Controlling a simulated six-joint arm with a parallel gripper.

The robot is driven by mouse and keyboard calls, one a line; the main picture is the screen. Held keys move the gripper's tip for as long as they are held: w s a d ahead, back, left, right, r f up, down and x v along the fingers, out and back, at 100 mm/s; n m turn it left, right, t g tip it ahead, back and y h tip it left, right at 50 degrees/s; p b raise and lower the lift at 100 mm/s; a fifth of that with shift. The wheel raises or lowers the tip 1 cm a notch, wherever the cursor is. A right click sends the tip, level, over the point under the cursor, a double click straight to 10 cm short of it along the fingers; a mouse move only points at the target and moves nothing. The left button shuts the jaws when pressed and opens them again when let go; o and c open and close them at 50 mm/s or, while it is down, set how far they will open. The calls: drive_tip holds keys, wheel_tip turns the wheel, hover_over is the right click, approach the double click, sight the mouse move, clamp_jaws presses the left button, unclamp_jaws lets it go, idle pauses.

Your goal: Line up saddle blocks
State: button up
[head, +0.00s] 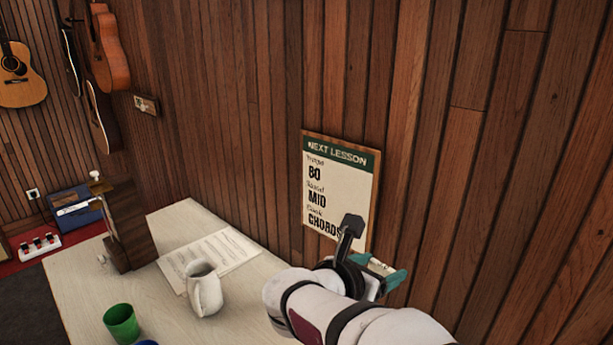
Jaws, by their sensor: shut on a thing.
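My gripper (384,270) is in front of the wooden wall, at the right of the table. Its teal fingers are shut on a small pale piece (379,265), which may be a saddle block; the fingers hide most of it. It is held up near the lower edge of the lesson board. I cannot make out any other saddle blocks on the visible part of the table (90,268).
A white mug (204,290), a green cup (121,323) and part of a blue one (146,343) stand on the table. Printed sheets (212,258) lie behind the mug, beside a dark wooden stand (131,228). The lesson board (340,185) hangs behind my gripper.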

drive_tip(key=shift+s+d+f+m+g+h, duration=0.15)
drive_tip(key=shift+s+d+f+m+g, duration=1.4)
drive_tip(key=shift+f+m+g, duration=2.45)
drive_tip(key=shift+s+d+f+m+g+h, duration=0.2)
drive_tip(key=shift+s+d+f+m+g, duration=1.35)
drive_tip(key=shift+f, duration=4.6)
drive_tip(key=shift+s+d+f+m+g+h, duration=0.15)
drive_tip(key=shift+s+d+f+m+g, duration=1)
drive_tip(key=shift+s+f+m+g, duration=2.7)
drive_tip(key=shift+n+t, duration=0.7)
drive_tip(key=shift+n, duration=0.1)
drive_tip(key=shift+w+f, duration=1.8)
drive_tip(key=shift+w, duration=0.15)
